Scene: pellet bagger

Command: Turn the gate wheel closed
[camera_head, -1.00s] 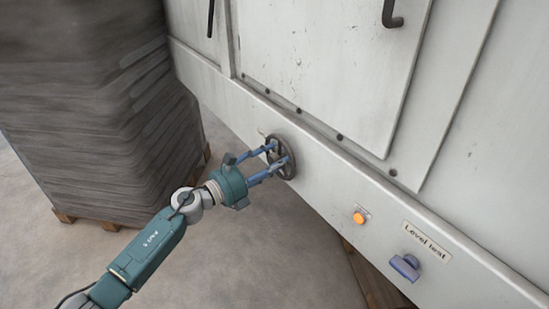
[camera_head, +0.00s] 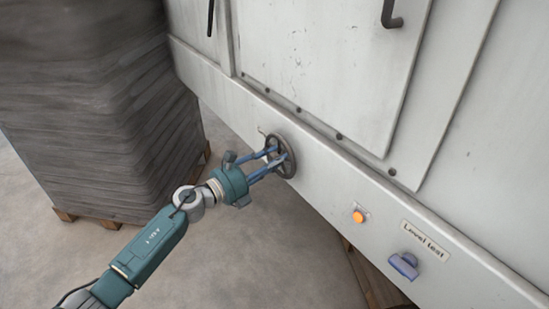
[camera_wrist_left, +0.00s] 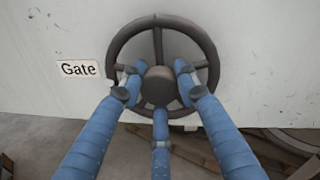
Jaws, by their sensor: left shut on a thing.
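The gate wheel (camera_head: 291,158) is a dark spoked handwheel on the lower front of the pale machine panel. It also shows in the left wrist view (camera_wrist_left: 158,22), to the right of a white label reading "Gate" (camera_wrist_left: 78,69). My left gripper (camera_head: 277,160) reaches it from the left, and its blue fingers are shut on the wheel. In the left wrist view the fingers (camera_wrist_left: 158,80) lie around the hub, with two tips at the sides and one below. The tips partly cover the lower spokes and rim. My right gripper is not in view.
An orange button (camera_head: 358,217) and a blue-grey knob (camera_head: 404,265) beside a "Level test" label (camera_head: 426,240) sit on the panel at right. A dark wrapped stack (camera_head: 95,110) stands on a wooden pallet (camera_head: 65,214) at left. The floor between is clear.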

